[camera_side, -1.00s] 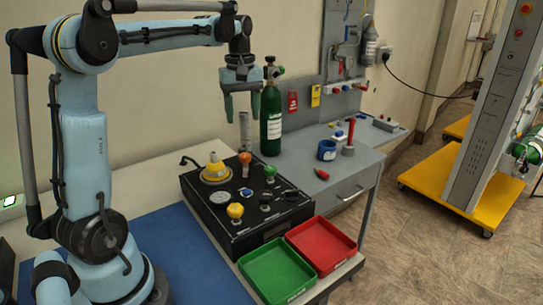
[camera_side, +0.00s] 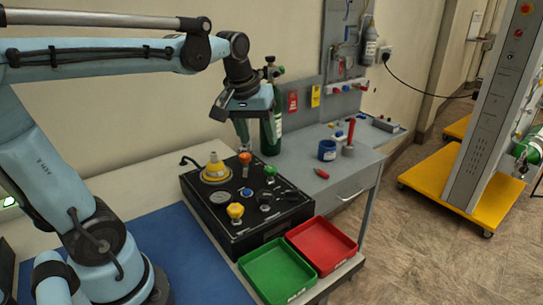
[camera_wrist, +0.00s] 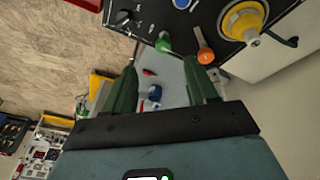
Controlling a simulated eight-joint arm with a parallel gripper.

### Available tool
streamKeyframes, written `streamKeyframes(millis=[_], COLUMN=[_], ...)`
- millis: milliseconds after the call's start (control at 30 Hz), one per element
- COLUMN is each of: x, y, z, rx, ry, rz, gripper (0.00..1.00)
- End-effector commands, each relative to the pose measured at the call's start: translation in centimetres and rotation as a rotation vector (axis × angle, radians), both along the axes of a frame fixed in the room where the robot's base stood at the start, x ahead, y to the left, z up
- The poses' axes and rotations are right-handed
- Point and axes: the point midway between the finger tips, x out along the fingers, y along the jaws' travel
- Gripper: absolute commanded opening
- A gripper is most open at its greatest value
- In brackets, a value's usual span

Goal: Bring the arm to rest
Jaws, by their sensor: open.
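My gripper (camera_side: 256,132) is in the air above the back of the black control panel box, in front of the green gas cylinder (camera_side: 278,128), which it partly hides. In the wrist view, the two green fingers of my gripper (camera_wrist: 160,68) stand wide apart with nothing held between them. The black panel box (camera_side: 262,228) has yellow, orange, green and blue knobs and a yellow cone-shaped fitting (camera_side: 215,170). Its knobs also show at the top of the wrist view, beyond the fingertips.
A green tray (camera_side: 275,268) and a red tray (camera_side: 322,245) stand in front of the panel. A grey bench (camera_side: 345,170) behind holds a blue cup (camera_side: 327,150) and a red-handled tool (camera_side: 350,133). The blue mat (camera_side: 195,250) is bare at its right.

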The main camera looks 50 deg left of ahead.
Motion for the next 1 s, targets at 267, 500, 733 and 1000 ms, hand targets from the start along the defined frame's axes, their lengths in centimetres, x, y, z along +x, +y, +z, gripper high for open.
streamKeyframes(millis=[267, 500, 733, 1000], x=[-3.6, -5.3, -5.5, -5.5], y=[-6.1, -8.4, -8.8, -8.7], z=[-3.4, -5.7, -6.0, -6.0], rx=[0.133, 0.211, 0.224, 0.222], ry=[-0.182, -0.280, -0.296, -0.294], rz=[-0.396, -0.587, -0.616, -0.613], gripper=[0.57, 0.57, 0.57, 0.57])
